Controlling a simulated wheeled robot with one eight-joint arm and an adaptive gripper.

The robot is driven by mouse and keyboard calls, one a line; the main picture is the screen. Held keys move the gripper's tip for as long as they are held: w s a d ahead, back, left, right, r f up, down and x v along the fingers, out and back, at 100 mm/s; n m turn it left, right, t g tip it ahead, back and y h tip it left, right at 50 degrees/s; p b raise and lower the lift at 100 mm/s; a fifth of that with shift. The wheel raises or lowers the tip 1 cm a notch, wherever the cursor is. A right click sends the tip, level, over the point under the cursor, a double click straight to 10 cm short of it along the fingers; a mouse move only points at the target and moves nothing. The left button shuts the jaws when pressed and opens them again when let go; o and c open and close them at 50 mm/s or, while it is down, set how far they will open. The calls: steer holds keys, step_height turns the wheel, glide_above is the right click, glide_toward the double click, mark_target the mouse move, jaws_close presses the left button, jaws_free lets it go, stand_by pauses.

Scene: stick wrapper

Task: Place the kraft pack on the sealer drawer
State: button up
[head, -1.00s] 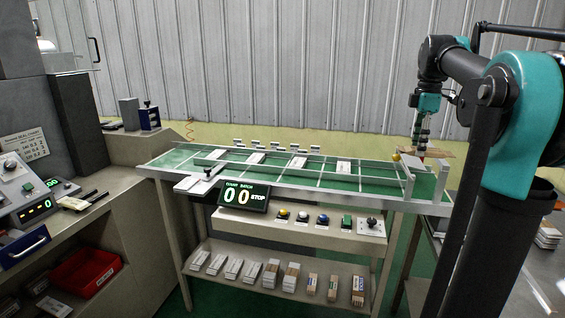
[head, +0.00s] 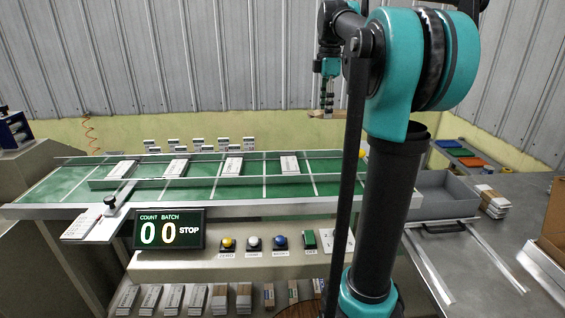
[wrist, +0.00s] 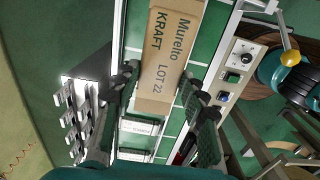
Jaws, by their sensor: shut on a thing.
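The wrist view shows conveyor beneath the pack. The machine with a seal chart is out of the current head view. A grey open tray with a black handle (head: 444,228) is at right; I cannot tell whether it is the sealer drawer.
A counter display (head: 169,230) and push buttons (head: 254,243) are in front. More packs line the lower shelf. A stack of banded packs (head: 492,201) and a cardboard box (head: 553,228) stand on the right metal table.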

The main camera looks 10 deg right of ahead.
mark_target(321, 170)
step_height(321, 170, down, 20)
steer(key=shift+r, duration=0.15)
stand_by(0.4)
steer(key=o, duration=0.9)
steer(key=shift+c, duration=0.2)
